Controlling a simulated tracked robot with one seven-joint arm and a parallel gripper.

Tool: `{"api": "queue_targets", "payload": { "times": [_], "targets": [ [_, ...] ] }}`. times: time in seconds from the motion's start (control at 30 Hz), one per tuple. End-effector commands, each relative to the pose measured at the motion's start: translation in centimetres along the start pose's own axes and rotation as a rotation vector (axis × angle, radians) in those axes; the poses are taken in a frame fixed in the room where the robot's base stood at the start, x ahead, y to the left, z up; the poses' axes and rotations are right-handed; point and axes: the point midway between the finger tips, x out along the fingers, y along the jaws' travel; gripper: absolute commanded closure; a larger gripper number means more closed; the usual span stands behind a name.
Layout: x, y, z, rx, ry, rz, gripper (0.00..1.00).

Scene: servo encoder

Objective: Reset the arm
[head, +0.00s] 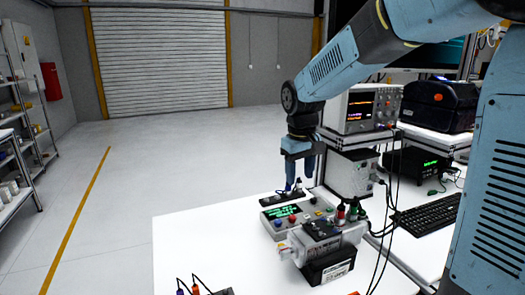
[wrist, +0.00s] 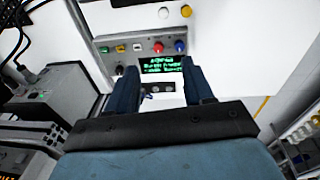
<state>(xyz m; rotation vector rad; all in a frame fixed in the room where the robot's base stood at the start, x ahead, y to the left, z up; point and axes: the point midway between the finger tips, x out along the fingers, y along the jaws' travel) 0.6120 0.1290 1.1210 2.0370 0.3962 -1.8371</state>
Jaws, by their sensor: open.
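My gripper (head: 299,178) hangs fingers down above the back part of the white table in the head view. It is open, and I see nothing held between the fingers in the wrist view (wrist: 162,80). My blue arm reaches down to it from the upper right. A control box (head: 286,213) with a green text display and coloured buttons stands on the table just below and in front of the gripper. The box also shows in the wrist view (wrist: 143,47), beyond the fingertips, and the fingers partly cover it. The gripper looks apart from the box.
The white table (head: 190,245) is bare on its left. A grey device with red and green terminals (head: 325,240) stands before the control box. An oscilloscope (head: 362,108), a keyboard (head: 427,214) and hanging cables crowd the right. Open floor lies to the left.

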Motion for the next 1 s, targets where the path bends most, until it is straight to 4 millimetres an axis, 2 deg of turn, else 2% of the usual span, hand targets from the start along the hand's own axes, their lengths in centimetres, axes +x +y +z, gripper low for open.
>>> {"api": "queue_targets", "payload": {
  "times": [0.03,0.2,0.5,0.8,1.0],
  "targets": [
    [-1.0,0.4,1.3,0.022,0.018,0.014,0.48],
    [-3.4,1.4,5.4,0.101,0.072,0.048,0.48],
    [-6.4,2.4,12.9,0.242,0.178,0.079,0.48],
    [-7.7,2.5,20.3,0.378,0.295,0.076,0.48],
    [-7.6,2.3,23.7,0.441,0.357,0.062,0.48]
  ]
}}
